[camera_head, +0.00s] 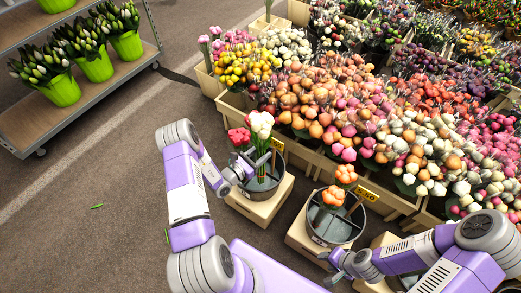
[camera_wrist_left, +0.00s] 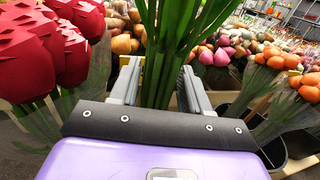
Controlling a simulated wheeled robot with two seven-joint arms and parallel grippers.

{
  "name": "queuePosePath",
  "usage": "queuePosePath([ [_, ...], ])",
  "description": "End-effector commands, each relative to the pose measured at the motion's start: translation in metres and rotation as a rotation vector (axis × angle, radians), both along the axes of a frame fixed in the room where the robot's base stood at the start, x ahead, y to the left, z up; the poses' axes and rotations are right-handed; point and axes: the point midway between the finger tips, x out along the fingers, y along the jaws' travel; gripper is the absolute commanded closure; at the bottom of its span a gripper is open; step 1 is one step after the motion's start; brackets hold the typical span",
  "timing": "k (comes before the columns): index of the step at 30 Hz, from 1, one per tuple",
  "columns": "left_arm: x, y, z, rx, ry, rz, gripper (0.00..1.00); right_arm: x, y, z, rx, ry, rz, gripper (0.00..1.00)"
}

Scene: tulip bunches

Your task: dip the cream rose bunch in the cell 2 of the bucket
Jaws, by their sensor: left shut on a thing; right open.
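The cream rose bunch (camera_head: 261,122) stands upright over the left bucket (camera_head: 278,186). My left gripper (camera_head: 244,172) is at this bucket's left side, shut around green stems (camera_wrist_left: 168,50) that rise between its fingers in the left wrist view; the flower heads are out of that view. The stems reach down inside the bucket rim in the head view. I cannot tell which cell they are over or whether they touch the bottom. A red bunch (camera_head: 238,136) stands behind in the same bucket and shows large at left in the wrist view (camera_wrist_left: 35,50). My right gripper (camera_head: 338,270) is open and empty.
A second divided bucket (camera_head: 318,238) on a crate holds orange bunches (camera_head: 334,196). Crates of mixed flowers (camera_head: 340,110) fill the back and right. A trolley (camera_head: 100,95) with green pots stands at upper left.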

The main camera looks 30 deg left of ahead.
Motion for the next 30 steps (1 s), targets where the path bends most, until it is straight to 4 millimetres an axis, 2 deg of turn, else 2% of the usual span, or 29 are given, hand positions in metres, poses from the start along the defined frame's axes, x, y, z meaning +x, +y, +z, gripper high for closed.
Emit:
queuePosePath([
  [30,0.000,0.000,-0.102,-0.002,-0.002,0.002,0.97,0.000,0.000,0.000,0.000,0.000,0.000,0.57],
])
